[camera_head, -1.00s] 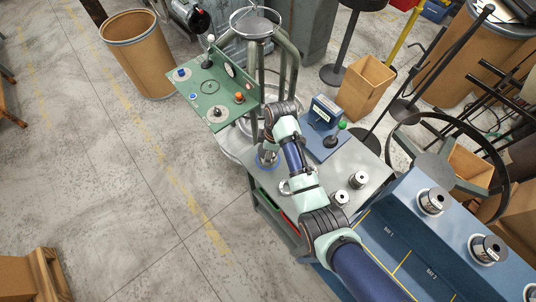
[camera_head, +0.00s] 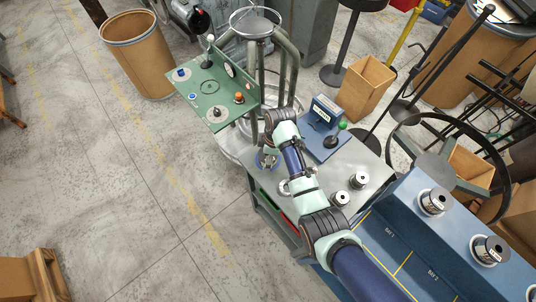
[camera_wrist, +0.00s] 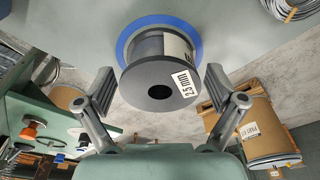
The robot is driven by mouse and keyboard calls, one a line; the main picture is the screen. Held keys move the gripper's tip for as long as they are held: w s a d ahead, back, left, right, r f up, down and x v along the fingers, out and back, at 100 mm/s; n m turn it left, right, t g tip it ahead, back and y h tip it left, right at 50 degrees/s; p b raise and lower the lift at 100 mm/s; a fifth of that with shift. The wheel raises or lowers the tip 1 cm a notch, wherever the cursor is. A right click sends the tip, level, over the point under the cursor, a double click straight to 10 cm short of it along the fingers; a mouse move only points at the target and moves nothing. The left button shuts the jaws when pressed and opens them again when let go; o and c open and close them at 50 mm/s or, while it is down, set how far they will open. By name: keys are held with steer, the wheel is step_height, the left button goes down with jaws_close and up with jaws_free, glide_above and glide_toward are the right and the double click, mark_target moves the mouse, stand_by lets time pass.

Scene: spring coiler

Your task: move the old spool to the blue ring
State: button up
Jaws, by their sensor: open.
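A dark spool (camera_wrist: 150,76) with a white "2.5 mm" label faces the camera in the wrist view. Behind it shows the blue ring (camera_wrist: 125,42) on the grey tabletop, and the spool appears to stand within the ring. My gripper (camera_wrist: 159,90) is open, with one finger on each side of the spool and a visible gap at each side. In the head view, my gripper (camera_head: 268,160) is small and partly covers the spool and the blue ring, at the left end of the metal table.
More spools (camera_head: 433,202) stand on the blue rack (camera_head: 405,215). A blue box with a lever (camera_head: 325,130) and a green control panel (camera_head: 215,92) are close to my arm.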

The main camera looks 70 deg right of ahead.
step_height(320, 180, up, 12)
steer(key=s+p, duration=0.1)
steer(key=p, duration=0.1)
steer(key=shift+s+d, duration=0.25)
steer(key=shift+s, duration=0.15)
steer(key=w+a+r+t+h, duration=0.2)
steer(key=w+a+r, duration=0.1)
steer(key=w+a, duration=0.8)
steer(key=w+a+r+m+t, duration=0.1)
steer(key=w+a+r+t, duration=0.2)
steer(key=a, duration=0.6)
steer(key=a+r+m+t, duration=0.1)
steer(key=a+r+t, duration=0.1)
steer(key=a+r, duration=0.45)
steer(key=s+a+r+t, duration=0.1)
steer(key=a+r+t, duration=0.1)
steer(key=a, duration=0.5)
steer(key=s+a+r+m+t+y, duration=0.1)
steer(key=s+a+r+t, duration=0.1)
steer(key=a+r, duration=0.2)
steer(key=a, duration=0.2)
steer(key=shift+a+r+y, duration=0.25)
steer(key=shift+a+y, duration=0.05)
steer(key=shift+a, duration=0.05)
